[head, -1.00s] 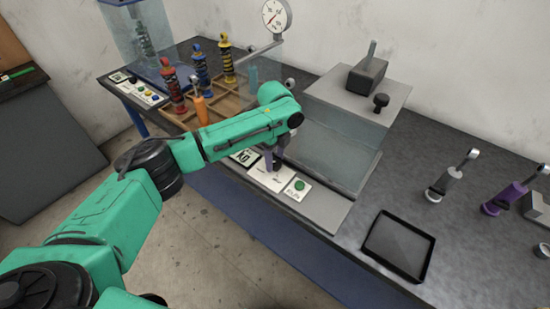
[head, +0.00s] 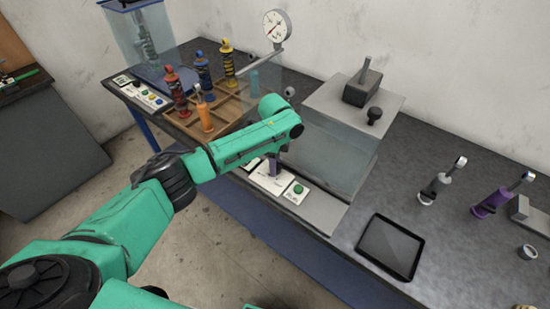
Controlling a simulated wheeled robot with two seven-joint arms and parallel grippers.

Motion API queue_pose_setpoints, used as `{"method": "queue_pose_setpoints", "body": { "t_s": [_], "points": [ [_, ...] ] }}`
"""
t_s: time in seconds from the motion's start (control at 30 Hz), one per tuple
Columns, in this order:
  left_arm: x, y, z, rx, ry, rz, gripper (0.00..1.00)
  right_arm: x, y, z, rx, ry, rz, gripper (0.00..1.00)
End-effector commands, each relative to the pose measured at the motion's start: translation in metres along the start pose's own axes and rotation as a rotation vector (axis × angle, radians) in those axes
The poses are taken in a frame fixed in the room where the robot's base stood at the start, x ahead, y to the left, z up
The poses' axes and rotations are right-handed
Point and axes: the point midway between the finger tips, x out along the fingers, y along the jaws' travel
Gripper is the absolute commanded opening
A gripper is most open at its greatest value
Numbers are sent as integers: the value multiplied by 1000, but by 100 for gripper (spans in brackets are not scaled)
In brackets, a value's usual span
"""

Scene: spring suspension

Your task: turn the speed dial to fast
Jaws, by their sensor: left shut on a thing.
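My left arm reaches in from the left to a small control panel (head: 291,197) at the front edge of the bench. My left gripper (head: 272,175) points down onto the white plate in the middle of this panel. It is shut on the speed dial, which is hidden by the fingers. The dial's pointer and most of its markings cannot be read. A green button (head: 298,189) sits on the panel just right of the gripper. My right gripper is not in view.
A clear-walled tester (head: 335,150) stands behind the panel. A wooden rack (head: 226,112) with red, blue and yellow shock absorbers is at the back left. A black tray (head: 391,247) lies to the right, with grey and purple dampers (head: 490,205) beyond. A round gauge (head: 277,26) stands at the back.

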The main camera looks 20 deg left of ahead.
Motion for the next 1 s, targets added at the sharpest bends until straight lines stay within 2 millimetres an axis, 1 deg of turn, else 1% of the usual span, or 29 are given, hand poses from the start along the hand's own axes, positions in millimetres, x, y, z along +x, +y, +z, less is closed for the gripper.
{"method": "queue_pose_setpoints", "body": {
  "t_s": [0.03, 0.3, 0.7, 1.0],
  "points": [
    [-6, 1, -1, -41, 2, 2, 0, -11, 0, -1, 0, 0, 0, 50],
    [-5, 1, -1, -299, 3, 1, 0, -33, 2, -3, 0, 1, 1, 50],
    [-4, 1, -2, -679, 3, -1, 0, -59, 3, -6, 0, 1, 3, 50],
    [-4, 1, -2, -940, 3, -2, 0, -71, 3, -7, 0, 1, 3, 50]
  ]
}}
